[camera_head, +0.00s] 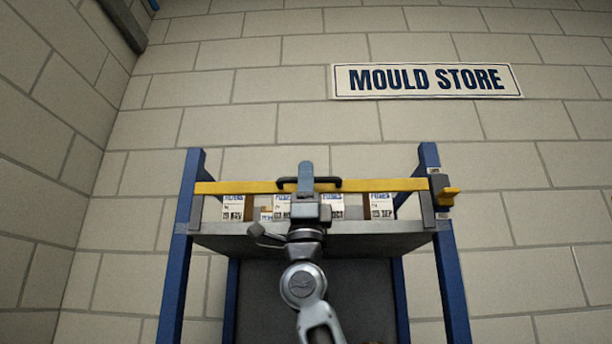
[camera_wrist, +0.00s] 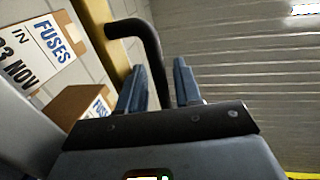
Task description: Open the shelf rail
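The shelf rail (camera_head: 235,187) is a yellow bar lying level across the front of a shelf between two blue posts. A black handle (camera_head: 329,184) sits at its middle, partly hidden by my gripper (camera_head: 305,172). In the wrist view the black handle (camera_wrist: 147,38) runs between the two blue-grey fingertips of my gripper (camera_wrist: 162,82). The fingers stand apart with the handle bar between them, and they do not look closed on it. The yellow rail (camera_wrist: 106,40) shows just left of the handle. At the rail's right end are a grey bracket (camera_head: 441,188) and a yellow tab (camera_head: 450,195).
Cartons labelled FUSES (camera_head: 381,207) stand on the grey shelf (camera_head: 385,231) behind the rail; one carton (camera_wrist: 38,50) shows close by in the wrist view. Blue posts (camera_head: 179,258) (camera_head: 449,270) flank the shelf. A MOULD STORE sign (camera_head: 427,80) hangs on the block wall.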

